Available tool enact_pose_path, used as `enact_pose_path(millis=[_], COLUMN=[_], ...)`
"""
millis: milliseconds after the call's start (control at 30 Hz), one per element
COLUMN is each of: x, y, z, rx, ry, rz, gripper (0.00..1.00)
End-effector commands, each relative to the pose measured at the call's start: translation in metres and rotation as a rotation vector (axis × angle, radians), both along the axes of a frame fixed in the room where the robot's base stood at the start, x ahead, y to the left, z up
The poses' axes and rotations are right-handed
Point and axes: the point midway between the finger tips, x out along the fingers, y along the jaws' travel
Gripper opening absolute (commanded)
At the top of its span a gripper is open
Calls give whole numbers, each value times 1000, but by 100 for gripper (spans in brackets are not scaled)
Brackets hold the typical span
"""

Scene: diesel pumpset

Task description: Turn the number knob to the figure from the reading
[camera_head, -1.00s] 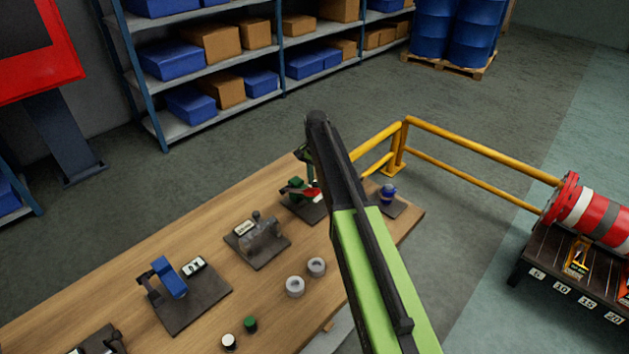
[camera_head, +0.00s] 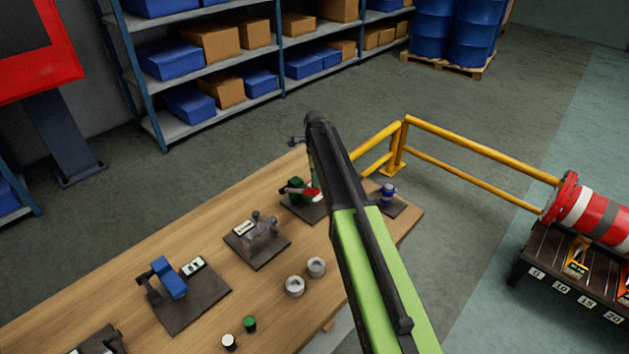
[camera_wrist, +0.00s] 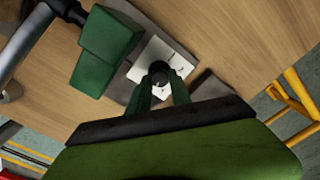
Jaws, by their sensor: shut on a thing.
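The number knob (camera_wrist: 159,71) is a small black round knob with a light mark, on a white dial plate (camera_wrist: 146,76) in the wrist view. The dial figures are too small to read. My gripper (camera_wrist: 162,84) has its two dark green fingers on either side of the knob, shut on it. A green block (camera_wrist: 105,38) stands beside the plate. In the head view the green and red unit (camera_head: 298,189) sits near the far end of the bench, partly behind my arm. The knob and my fingertips cannot be made out there.
The wooden bench (camera_head: 130,268) also bears a blue-handled unit (camera_head: 170,278), a grey valve unit (camera_head: 262,238), two grey rings and small caps. A yellow rail (camera_head: 480,152) runs behind it. A dark rack (camera_head: 530,255) with numbered slots stands at right.

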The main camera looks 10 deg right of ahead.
Motion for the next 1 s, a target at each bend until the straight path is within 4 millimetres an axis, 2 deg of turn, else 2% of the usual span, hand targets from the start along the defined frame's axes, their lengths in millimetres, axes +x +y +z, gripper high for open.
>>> enact_pose_path(millis=[400, 967, 1000], x=[-4, -4, -4], y=[-1, -1, -1], z=[-1, -1, -1], rx=[-2, -2, -3], ry=[8, 8, 8], rz=[-196, -228, -228], gripper=[0, 0, 26])
